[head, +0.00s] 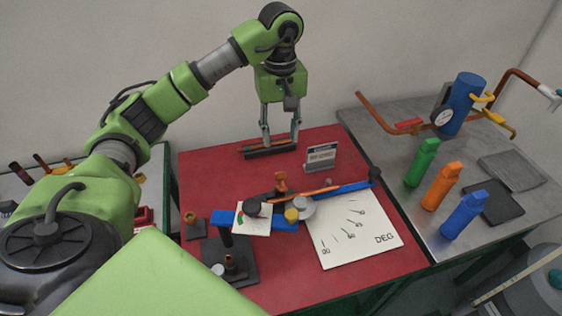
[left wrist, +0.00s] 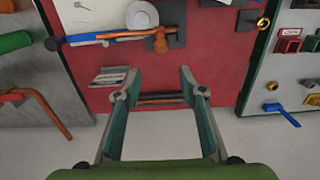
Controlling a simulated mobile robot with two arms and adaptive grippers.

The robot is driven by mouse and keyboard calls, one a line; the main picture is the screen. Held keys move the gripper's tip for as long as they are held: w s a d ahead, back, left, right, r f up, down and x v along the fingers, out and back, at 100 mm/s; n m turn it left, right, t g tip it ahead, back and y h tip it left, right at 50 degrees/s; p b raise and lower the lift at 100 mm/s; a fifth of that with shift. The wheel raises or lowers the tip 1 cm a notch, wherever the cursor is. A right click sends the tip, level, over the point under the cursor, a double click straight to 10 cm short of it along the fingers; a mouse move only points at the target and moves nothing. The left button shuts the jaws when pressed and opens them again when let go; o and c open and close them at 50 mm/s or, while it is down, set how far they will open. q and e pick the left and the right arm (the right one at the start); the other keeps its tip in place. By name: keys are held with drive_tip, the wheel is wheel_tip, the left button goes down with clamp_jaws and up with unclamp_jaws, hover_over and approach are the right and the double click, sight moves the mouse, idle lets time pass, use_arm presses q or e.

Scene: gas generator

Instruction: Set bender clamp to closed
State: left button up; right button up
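The bender lies across the red table; its blue body (head: 285,224) carries a white card (head: 252,222) with red and green marks and a black knob (head: 253,205). A copper pipe (head: 318,192) runs beside its blue handle (head: 345,188) and an orange-brown upright piece (head: 281,182). The left wrist view shows the upright piece (left wrist: 160,40) and pipe (left wrist: 122,37) near its top. Which part is the clamp, and its state, I cannot tell. My left gripper (head: 281,138) is open and empty, pointing down above a dark rod holder (head: 268,152), apart from the bender. My right gripper is out of view.
A small sign (head: 321,157) stands between holder and bender. A white degree chart (head: 362,228) lies front right. The grey table (head: 400,160) at right bears green (head: 422,162), orange (head: 441,187) and blue (head: 464,214) bottles.

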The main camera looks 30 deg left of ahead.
use_arm(q)
drive_tip(key=p, duration=0.2)
approach(280, 181)
drive_tip(key=shift+w+a+f, duration=0.3)
drive_tip(key=shift+w+f, duration=0.05)
drive_tip(key=shift+w, duration=0.05)
drive_tip(key=f, duration=0.2)
drive_tip(key=f+p, duration=0.1)
drive_tip(key=f, duration=0.2)
drive_tip(key=shift+w+a+f, duration=0.1)
drive_tip(key=shift+w+f, duration=0.15)
drive_tip(key=shift+f, duration=0.7)
clamp_jaws()
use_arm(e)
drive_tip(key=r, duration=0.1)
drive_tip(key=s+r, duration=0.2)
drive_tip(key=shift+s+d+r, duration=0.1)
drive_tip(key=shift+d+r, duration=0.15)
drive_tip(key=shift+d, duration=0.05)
